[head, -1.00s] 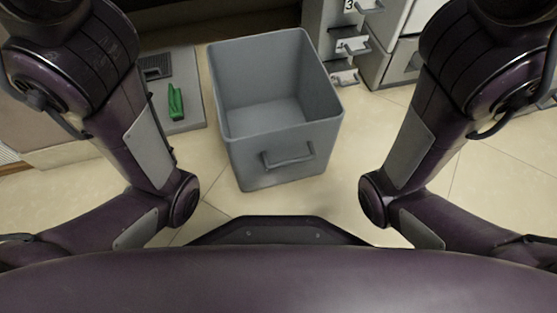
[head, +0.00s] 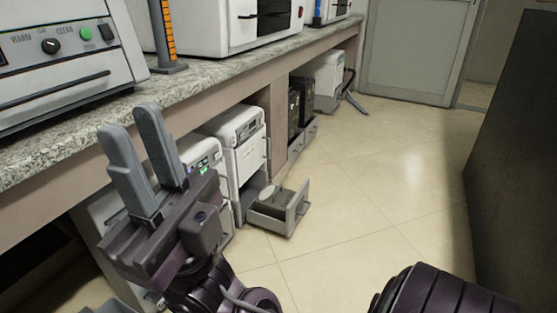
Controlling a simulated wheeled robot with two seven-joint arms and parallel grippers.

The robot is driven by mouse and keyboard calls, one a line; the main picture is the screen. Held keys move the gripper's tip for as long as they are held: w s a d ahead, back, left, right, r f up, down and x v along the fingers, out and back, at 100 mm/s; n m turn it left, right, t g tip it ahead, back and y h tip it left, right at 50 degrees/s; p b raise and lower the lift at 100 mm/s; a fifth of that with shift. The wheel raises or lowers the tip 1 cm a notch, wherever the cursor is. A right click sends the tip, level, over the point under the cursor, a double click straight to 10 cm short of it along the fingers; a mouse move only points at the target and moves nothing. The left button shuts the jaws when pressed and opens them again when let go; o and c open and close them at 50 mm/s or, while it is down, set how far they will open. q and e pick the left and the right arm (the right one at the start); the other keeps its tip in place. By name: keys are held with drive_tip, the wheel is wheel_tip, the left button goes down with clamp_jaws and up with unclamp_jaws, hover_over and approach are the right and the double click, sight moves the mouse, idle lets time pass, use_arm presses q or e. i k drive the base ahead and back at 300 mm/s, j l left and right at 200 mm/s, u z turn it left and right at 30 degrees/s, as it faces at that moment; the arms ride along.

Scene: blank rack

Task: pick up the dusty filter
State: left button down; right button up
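A pulled-out drawer (head: 283,218) sits low near the floor, beyond and to the right of the gripper. A small rounded pale grey thing (head: 268,192) lies in it; I cannot tell if it is the dusty filter. No other thing in view can be told as the filter. My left gripper cannot be made out.
A stone-topped counter (head: 215,78) runs along the left with a panelled machine (head: 62,65) and a white machine (head: 225,25) on it. White units (head: 240,140) stand below. The tiled floor (head: 375,190) is open toward the door (head: 420,50). A dark block (head: 520,170) stands at right.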

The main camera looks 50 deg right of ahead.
sight(273, 202)
drive_tip(key=z, duration=1.55)
